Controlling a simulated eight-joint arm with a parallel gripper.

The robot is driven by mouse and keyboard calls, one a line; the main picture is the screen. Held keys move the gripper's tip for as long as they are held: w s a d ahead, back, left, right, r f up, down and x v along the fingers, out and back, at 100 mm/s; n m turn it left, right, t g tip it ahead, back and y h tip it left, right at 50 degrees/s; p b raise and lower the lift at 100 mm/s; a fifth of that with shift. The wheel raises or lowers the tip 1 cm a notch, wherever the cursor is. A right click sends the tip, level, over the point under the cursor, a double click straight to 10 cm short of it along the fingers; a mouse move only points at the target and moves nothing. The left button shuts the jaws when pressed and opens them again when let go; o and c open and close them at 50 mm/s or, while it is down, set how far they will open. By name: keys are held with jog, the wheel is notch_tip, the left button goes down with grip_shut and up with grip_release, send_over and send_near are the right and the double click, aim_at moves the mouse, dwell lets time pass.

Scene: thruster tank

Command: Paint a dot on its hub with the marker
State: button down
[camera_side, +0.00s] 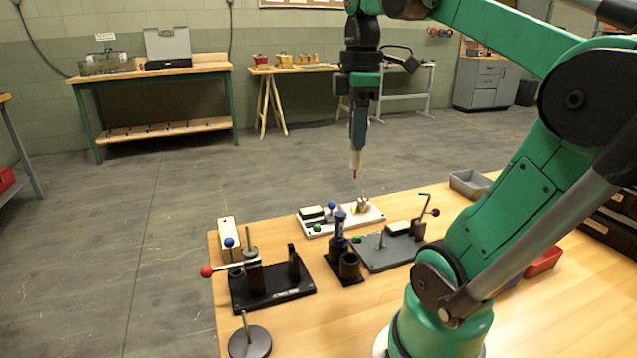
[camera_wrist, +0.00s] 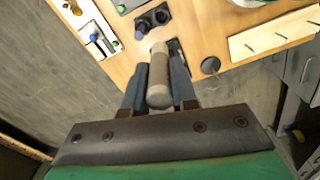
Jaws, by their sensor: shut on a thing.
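My gripper (camera_side: 358,128) is shut on a pale marker (camera_side: 355,160) with a red tip pointing down, held upright well above the far side of the table. In the wrist view the marker (camera_wrist: 159,80) sits between the two blue-grey fingers of my gripper (camera_wrist: 160,66). Its tip touches nothing. On the table, a black fixture (camera_side: 275,292) has a red-ball lever and uprights. A round black disc (camera_side: 250,342) with a thin pin stands in front of it. I cannot make out which part is the hub.
A black two-cup holder (camera_side: 349,266) carries a blue item. A grey plate (camera_side: 385,255) with a crank and a white board (camera_side: 318,228) with small parts lie behind. The wooden table's (camera_side: 340,325) front middle is clear.

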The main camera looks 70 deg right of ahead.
jog(key=w+d+f, duration=0.3)
jog(key=w+d, duration=0.1)
jog(key=d, duration=0.7)
jog(key=shift+s+d+f, duration=0.1)
jog(key=shift+d+f, duration=1.65)
jog(key=shift+f, duration=0.25)
jog(key=shift+s+d+f, duration=0.1)
jog(key=shift+d+f, duration=1.65)
jog(key=shift+f, duration=0.25)
jog(key=shift+s+d+f, duration=0.1)
jog(key=shift+d+f, duration=1.65)
jog(key=shift+f, duration=0.25)
jog(key=shift+f, duration=0.7)
jog(key=shift+r, duration=0.15)
jog(key=shift+r, duration=2.4)
